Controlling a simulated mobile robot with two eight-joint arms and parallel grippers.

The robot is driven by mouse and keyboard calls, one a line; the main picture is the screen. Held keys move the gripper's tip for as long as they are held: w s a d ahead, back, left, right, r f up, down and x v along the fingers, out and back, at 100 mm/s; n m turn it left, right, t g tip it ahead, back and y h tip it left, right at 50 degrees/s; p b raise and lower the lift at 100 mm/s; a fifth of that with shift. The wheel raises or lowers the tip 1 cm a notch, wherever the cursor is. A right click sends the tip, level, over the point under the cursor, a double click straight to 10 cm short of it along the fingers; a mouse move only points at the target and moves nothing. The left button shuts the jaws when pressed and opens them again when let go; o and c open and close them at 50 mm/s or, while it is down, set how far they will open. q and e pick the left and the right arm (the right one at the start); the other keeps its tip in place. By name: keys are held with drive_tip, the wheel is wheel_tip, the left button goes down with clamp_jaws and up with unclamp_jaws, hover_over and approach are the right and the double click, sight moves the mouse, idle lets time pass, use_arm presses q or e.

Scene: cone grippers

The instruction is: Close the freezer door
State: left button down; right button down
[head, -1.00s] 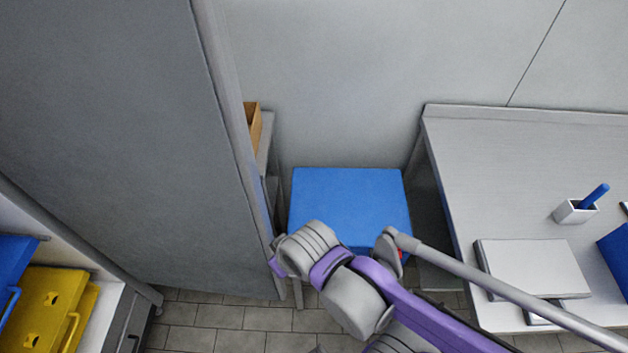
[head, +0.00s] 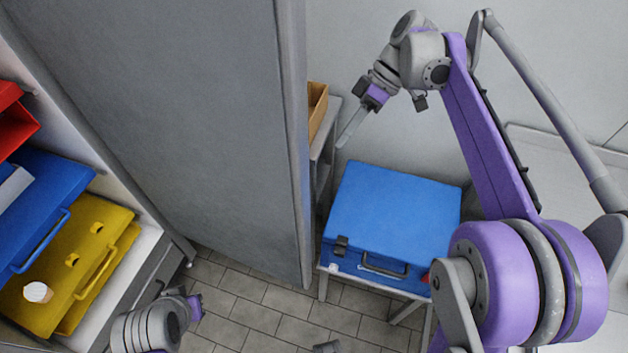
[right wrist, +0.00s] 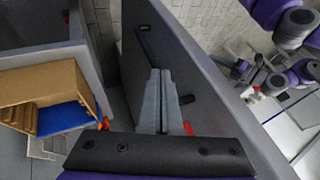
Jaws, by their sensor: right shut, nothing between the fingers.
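The freezer door appears to be the large grey upright panel (head: 170,130) that fills the left half of the head view. It stands open, its free edge facing the middle. In the right wrist view a grey panel (right wrist: 205,85) with a dark handle (right wrist: 145,42) looks like the same door. My right gripper (head: 350,130) is shut and empty, to the right of the door's edge and apart from it in the head view. Its closed fingers (right wrist: 160,100) overlap the panel in the right wrist view; contact cannot be told. My left gripper (head: 195,305) shows partly at the bottom; its fingers are unclear.
A blue case (head: 390,225) sits on a small stand below my right gripper. A brown box (head: 317,108) is on a shelf behind the door edge. Yellow (head: 75,255) and blue (head: 45,195) cases lie at left. Tiled floor (head: 250,310) shows clear below the door.

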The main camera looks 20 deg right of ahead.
drive_tip(key=s+a+f, duration=0.4)
drive_tip(key=a+f, duration=0.3)
drive_tip(key=a, duration=0.1)
drive_tip(key=shift+f+n, duration=0.2)
drive_tip(key=shift+n, duration=0.1)
drive_tip(key=shift+a, duration=0.1)
